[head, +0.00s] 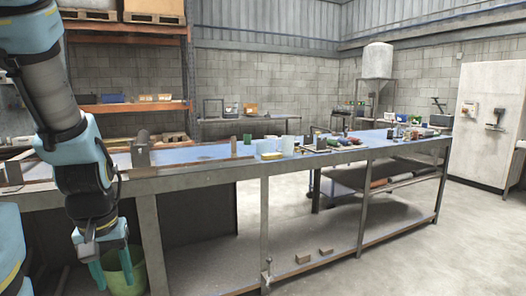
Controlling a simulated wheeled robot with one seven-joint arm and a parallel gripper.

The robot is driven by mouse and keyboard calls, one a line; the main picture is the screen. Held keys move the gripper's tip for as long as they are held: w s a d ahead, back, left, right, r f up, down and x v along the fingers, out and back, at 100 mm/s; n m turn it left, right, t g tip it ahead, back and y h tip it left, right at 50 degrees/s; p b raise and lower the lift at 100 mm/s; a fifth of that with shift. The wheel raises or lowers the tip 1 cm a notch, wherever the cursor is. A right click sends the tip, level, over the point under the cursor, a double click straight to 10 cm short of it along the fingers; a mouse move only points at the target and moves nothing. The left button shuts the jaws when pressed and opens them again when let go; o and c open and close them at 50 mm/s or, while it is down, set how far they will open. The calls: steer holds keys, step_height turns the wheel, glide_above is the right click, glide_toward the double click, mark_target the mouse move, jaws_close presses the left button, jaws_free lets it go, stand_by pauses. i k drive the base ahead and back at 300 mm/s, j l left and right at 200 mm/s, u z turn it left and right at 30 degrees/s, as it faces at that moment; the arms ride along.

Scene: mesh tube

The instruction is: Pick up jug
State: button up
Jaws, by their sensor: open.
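My gripper (112,272) hangs at the lower left with its teal fingers pointing down and apart. It is open, and I see nothing between the fingers except the background. On the long workbench (200,176), right of the gripper and higher in the picture, stands a pale, upright container (287,146) that may be the jug. The gripper is well apart from both.
A green bucket (134,268) stands on the floor behind my gripper, partly hidden. A yellow block (271,156) lies beside the pale container. A vise-like metal block (141,150) and an upright wooden piece (233,147) stand on the bench. Open floor (410,262) lies at the right.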

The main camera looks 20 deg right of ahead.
mark_target(288, 141)
steer(key=i+l, duration=0.2)
steer(key=l, duration=0.25)
steer(key=i+l, duration=0.25)
steer(key=l, duration=0.15)
steer(key=i+l+z, duration=0.1)
steer(key=l, duration=0.35)
steer(key=i+l+z, duration=0.15)
steer(key=i+l, duration=1.15)
steer(key=i+j, duration=0.15)
steer(key=i, duration=0.05)
